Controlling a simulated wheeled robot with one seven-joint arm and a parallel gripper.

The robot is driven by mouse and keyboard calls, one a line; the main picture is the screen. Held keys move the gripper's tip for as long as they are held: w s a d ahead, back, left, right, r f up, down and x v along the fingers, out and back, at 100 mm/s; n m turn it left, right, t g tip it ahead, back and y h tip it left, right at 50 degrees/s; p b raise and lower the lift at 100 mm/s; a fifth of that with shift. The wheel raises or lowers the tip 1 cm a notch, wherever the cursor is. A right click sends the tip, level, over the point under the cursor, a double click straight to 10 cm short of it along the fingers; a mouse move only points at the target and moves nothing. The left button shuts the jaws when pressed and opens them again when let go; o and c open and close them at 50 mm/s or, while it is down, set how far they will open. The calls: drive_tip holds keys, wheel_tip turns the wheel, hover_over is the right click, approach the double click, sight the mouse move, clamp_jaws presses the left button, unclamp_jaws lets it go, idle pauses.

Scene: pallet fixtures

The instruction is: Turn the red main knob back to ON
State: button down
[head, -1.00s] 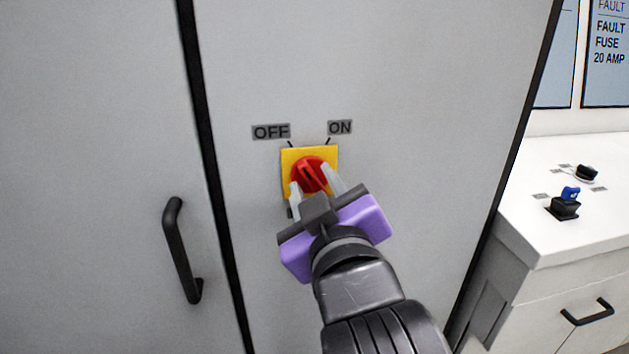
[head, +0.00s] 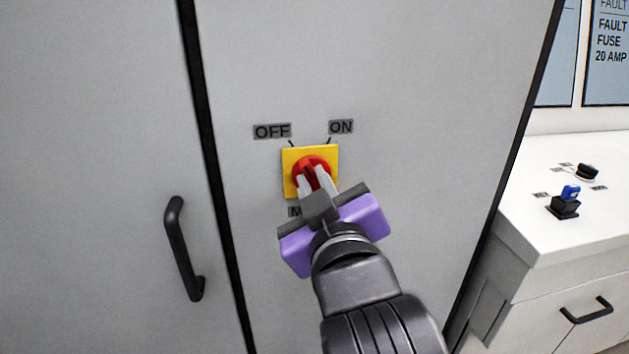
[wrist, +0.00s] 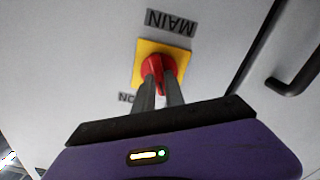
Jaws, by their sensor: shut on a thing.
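The red main knob (head: 311,163) sits on a yellow square plate (head: 328,155) on the grey cabinet door. The OFF label (head: 272,131) is above it to the left, and the ON label (head: 341,127) is above it to the right. My gripper (head: 312,182) is shut on the knob's grip bar, which is mostly hidden between the fingers. The bar appears tilted toward the upper left, on the OFF side. In the wrist view the knob (wrist: 152,66) shows between my gripper's fingers (wrist: 162,80), with the MAIN label (wrist: 170,22) upside down.
A black door handle (head: 183,248) is at the left, beyond a dark door gap (head: 212,170). At the right stands a white counter (head: 540,225) with a blue-topped switch (head: 566,204) and a black knob (head: 587,172). The door around the plate is clear.

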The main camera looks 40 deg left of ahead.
drive_tip(key=m+p, duration=0.2)
drive_tip(key=m, duration=0.1)
drive_tip(key=shift+r, duration=0.15)
drive_tip(key=m+p, duration=0.2)
drive_tip(key=m, duration=0.1)
drive_tip(key=shift+d+m+p, duration=0.1)
drive_tip(key=shift+m+p, duration=0.2)
drive_tip(key=shift+w+d+m+p, duration=0.1)
drive_tip(key=shift+w+m+p, duration=0.1)
drive_tip(key=shift+m+p, duration=1.7)
drive_tip(key=shift+f+m+b, duration=0.2)
drive_tip(key=shift+m+b, duration=0.25)
drive_tip(key=shift+m, duration=0.25)
drive_tip(key=c, duration=1.4)
unclamp_jaws()
